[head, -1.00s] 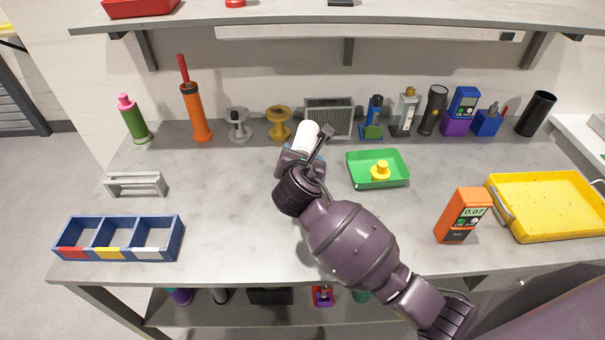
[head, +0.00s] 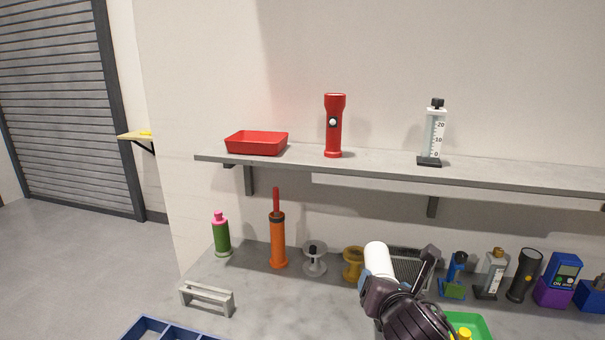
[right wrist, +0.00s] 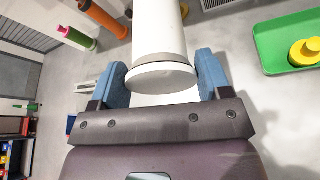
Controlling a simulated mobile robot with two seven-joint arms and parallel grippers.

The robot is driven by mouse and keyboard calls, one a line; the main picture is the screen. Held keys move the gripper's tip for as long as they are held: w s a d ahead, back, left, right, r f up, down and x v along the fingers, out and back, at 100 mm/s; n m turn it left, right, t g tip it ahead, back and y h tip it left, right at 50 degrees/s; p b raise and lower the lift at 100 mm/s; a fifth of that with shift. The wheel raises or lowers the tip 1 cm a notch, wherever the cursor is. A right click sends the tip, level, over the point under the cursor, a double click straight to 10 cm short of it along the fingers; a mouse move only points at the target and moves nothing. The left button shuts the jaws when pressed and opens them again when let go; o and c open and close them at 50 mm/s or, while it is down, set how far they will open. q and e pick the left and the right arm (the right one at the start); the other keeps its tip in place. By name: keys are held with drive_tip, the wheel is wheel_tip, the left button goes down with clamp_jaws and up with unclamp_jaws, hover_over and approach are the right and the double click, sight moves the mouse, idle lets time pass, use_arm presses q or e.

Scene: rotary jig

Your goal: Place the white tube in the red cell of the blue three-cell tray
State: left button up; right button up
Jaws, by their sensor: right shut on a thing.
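The white tube (head: 377,259) is held by my right gripper (head: 383,281) above the table, in front of the yellow spool. In the right wrist view the white tube (right wrist: 160,50) stands between the blue fingers of my right gripper (right wrist: 163,82), its near end towards the camera. The blue three-cell tray (head: 150,329) shows only its back part at the bottom edge of the head view, left of the gripper. Its coloured cell labels are out of view. My left gripper is not in view.
A grey bracket (head: 207,297) stands behind the tray. A green bottle (head: 221,235), an orange pump (head: 278,240), a grey spool (head: 314,260) and a yellow spool (head: 353,264) line the back. A green tray (head: 470,325) is right of the gripper. A shelf (head: 380,170) runs above.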

drive_tip(key=s+d+f, duration=0.4)
drive_tip(key=s+f, duration=0.1)
drive_tip(key=w+d+r+m+h+p, duration=0.1)
drive_tip(key=w+d+r+h+p, duration=0.2)
drive_tip(key=w, duration=0.5)
drive_tip(key=shift+y, duration=0.6)
wheel_tip(320, 180, down, 14)
drive_tip(key=shift+w+f+b, duration=0.1)
drive_tip(key=shift+w+b, duration=0.05)
drive_tip(key=shift+b, duration=0.7)
drive_tip(key=shift+f, duration=0.6)
wheel_tip(320, 180, down, 4)
drive_tip(key=shift+f+b, duration=0.1)
drive_tip(key=shift+b, duration=0.55)
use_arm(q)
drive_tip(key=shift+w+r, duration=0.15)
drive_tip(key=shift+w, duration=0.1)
